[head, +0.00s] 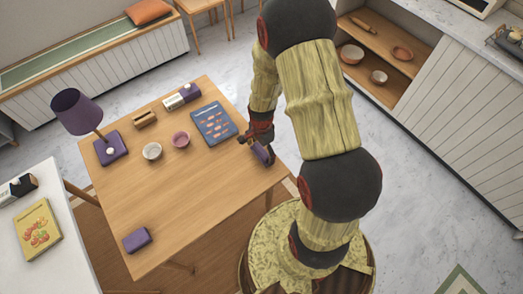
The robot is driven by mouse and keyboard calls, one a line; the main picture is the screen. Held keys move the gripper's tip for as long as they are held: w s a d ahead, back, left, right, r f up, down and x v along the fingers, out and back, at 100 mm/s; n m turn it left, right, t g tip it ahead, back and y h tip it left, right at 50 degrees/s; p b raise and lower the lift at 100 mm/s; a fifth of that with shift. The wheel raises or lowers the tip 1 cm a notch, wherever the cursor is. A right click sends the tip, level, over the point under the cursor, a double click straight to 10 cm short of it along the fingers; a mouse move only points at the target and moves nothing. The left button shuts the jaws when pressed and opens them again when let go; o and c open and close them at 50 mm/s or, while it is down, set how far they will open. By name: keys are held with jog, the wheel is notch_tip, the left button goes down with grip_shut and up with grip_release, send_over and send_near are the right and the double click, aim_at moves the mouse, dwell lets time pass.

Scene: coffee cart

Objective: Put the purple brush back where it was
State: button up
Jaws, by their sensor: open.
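A small purple piece that looks like the purple brush (262,154) shows at my gripper, near the right edge of the wooden table. Its far side and lower part are hard to make out. My gripper (255,149), dark with red parts, is low over the table's right side, with its fingers open around or beside this piece. I cannot tell whether they touch it. The wooden table (185,205) has a wide bare area at its front and middle.
A blue booklet (214,123) lies just left of my gripper. Two bowls, white (152,151) and pink (181,140), stand farther left. A purple lamp (77,110), a tan block (145,119), a purple-and-white pack (182,97) and a purple box (136,240) are also there.

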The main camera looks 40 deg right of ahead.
notch_tip(320, 180, up, 13)
jog(key=p, duration=0.3)
notch_tip(320, 180, up, 9)
jog(key=n+t, duration=0.1)
jog(key=n, duration=0.3)
send_over(261, 149)
jog(key=a, duration=0.3)
jog(key=s+a+r+n+t, duration=0.1)
jog(key=s+a+r+n, duration=0.2)
jog(key=r, duration=0.4)
jog(key=s+a+r+n+t, duration=0.2)
jog(key=s+a+r+n, duration=0.1)
jog(key=s+r+n, duration=0.2)
jog(key=s+a+r+n+t, duration=0.1)
jog(key=s+a+r+n, duration=0.2)
jog(key=r, duration=0.6)
jog(key=s+n, duration=0.1)
jog(key=n, duration=0.1)
jog(key=shift+s+r+n+t, duration=0.2)
jog(key=shift+s+n+t, duration=0.1)
jog(key=shift+s, duration=0.05)
